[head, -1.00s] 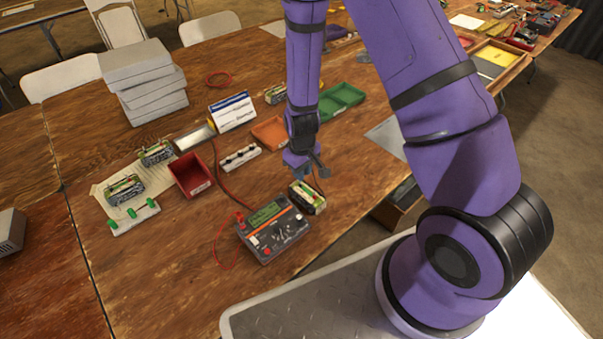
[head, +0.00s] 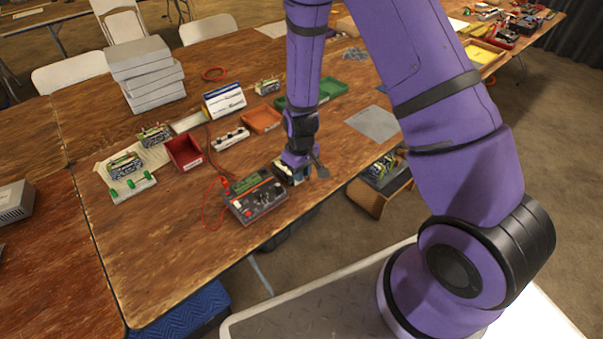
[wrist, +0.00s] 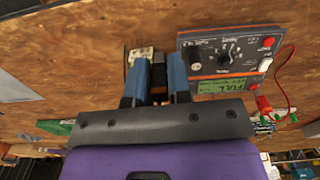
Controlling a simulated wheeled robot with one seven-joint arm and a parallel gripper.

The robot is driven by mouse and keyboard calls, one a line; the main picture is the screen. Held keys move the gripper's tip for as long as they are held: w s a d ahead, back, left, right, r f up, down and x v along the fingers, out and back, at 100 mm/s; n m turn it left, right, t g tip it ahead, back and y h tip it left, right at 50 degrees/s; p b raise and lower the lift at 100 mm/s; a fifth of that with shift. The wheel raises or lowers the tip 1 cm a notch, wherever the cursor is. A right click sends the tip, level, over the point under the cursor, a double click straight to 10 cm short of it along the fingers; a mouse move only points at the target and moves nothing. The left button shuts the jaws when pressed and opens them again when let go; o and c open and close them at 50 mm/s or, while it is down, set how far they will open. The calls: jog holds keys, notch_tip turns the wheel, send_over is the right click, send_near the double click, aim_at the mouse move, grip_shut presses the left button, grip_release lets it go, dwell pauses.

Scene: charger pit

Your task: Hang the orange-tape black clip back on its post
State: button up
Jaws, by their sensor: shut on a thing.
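My gripper (head: 297,162) is low over the table, at the right side of the grey and orange meter (head: 255,198). In the wrist view, its two blue fingers (wrist: 157,88) are shut on a small dark thing (wrist: 158,72), which appears to be the black clip. Its orange tape cannot be made out clearly. A battery pack (head: 282,172) stands right beside the meter, partly hidden by my gripper; its pale end (wrist: 143,53) shows by the fingers. I cannot tell whether the clip touches the pack. The meter (wrist: 228,60) shows its dial and lit display.
A red lead (head: 206,205) loops left of the meter. A white strip with dark posts (head: 231,138), a red tray (head: 184,152), an orange tray (head: 262,121) and a green-knobbed rack (head: 132,187) stand behind or left. The table's front edge is close to the meter.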

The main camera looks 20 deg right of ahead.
jog(key=shift+s, duration=0.4)
jog(key=shift+r, duration=0.5)
jog(key=r, duration=0.2)
jog(key=shift+w+a+r, duration=0.1)
jog(key=shift+w+r, duration=0.1)
jog(key=shift+r, duration=0.15)
jog(key=w+a, duration=0.2)
jog(key=w, duration=0.2)
jog(key=w+a, duration=0.3)
jog(key=w, duration=0.1)
jog(key=w+a, duration=0.2)
jog(key=w, duration=0.2)
jog(key=shift+w+a, duration=0.25)
jog(key=shift+a, duration=0.1)
jog(key=shift+f, duration=0.15)
jog(key=shift+f, duration=3.4)
